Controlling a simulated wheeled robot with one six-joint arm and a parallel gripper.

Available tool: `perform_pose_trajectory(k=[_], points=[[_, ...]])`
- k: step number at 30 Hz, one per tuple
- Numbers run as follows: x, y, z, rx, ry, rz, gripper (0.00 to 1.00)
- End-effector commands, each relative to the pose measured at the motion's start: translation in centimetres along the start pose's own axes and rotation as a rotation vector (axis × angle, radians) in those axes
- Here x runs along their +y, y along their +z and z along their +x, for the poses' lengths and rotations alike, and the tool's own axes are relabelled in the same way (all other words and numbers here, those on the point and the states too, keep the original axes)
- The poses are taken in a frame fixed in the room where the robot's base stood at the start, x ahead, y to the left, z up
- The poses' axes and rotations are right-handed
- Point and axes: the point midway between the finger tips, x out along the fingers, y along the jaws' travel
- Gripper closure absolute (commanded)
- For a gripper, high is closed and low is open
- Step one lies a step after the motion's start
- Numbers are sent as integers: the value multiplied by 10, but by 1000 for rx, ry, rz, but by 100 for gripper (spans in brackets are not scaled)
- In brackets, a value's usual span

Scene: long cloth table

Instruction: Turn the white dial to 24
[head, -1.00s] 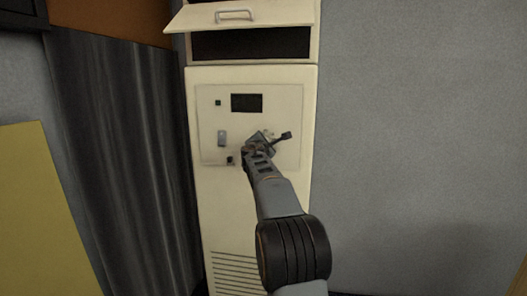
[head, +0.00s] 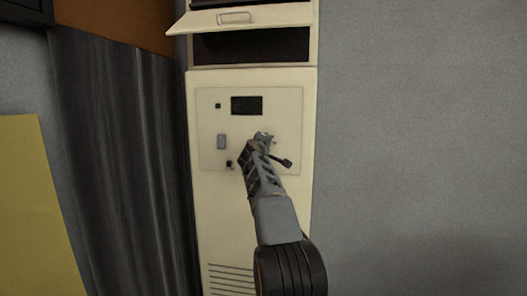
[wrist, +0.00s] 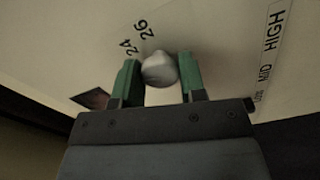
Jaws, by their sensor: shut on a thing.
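The white dial (wrist: 160,69) is a small rounded knob on the cabinet's control panel (head: 209,112). In the wrist view it sits between the two green fingertips of my gripper (wrist: 157,82), which is shut on it. The printed numbers 24 (wrist: 125,47) and 26 (wrist: 144,29) show just up and left of the dial. I cannot make out a pointer mark on the dial. In the head view my gripper (head: 262,142) is at the right part of the panel and mostly hides the dial.
A dark display (head: 247,105) is above my gripper. A grey switch (head: 221,141) and a small dark knob (head: 229,164) are to its left. A raised flap (head: 240,18) with a handle is higher up. Bare wall is right of the cabinet.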

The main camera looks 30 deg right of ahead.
Motion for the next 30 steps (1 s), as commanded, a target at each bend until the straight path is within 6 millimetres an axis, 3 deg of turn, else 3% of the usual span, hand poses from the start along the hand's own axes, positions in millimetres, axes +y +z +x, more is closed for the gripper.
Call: perform_pose_trajectory(k=[15, 30], points=[[-2, 0, 0, 0, -1, 391, 86], [-1, 0, 0, -2, -1, 516, 86]])
